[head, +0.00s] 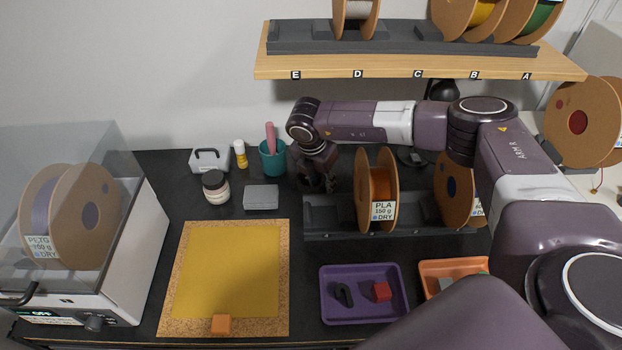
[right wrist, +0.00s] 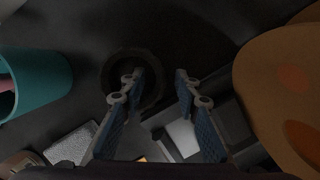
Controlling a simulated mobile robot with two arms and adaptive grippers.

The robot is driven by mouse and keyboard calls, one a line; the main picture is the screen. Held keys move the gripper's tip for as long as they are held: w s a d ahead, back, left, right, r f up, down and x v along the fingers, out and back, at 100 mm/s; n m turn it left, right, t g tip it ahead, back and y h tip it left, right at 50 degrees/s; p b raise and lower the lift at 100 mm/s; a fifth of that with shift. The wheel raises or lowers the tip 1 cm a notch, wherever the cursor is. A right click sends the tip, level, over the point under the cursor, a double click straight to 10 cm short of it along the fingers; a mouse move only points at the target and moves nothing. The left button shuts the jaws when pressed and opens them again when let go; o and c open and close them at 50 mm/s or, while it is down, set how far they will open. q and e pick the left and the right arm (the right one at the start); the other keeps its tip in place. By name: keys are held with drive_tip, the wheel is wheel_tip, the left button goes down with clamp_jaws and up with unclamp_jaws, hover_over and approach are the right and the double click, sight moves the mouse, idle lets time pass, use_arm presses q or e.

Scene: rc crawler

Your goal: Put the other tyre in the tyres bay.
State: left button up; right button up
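A dark round ring that looks like a tyre (right wrist: 158,80) lies on the black worktop in the right wrist view. My right gripper (right wrist: 157,78) is open above it, with one fingertip over the ring and the other to its right. In the head view my right gripper (head: 318,183) points down between the teal cup and the spool rack, and the ring cannot be made out there. My left gripper is not in view. I cannot tell which container is the tyres bay.
A teal cup (head: 272,158) stands close left of the gripper; a grey box (head: 261,197) is in front. An orange spool (head: 363,190) stands in the rack to the right. A purple tray (head: 327,311) holds a black part and red block. An orange tray (head: 424,267) is partly hidden.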

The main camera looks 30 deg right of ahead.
clamp_jaws()
drive_tip(key=shift+r, duration=0.15)
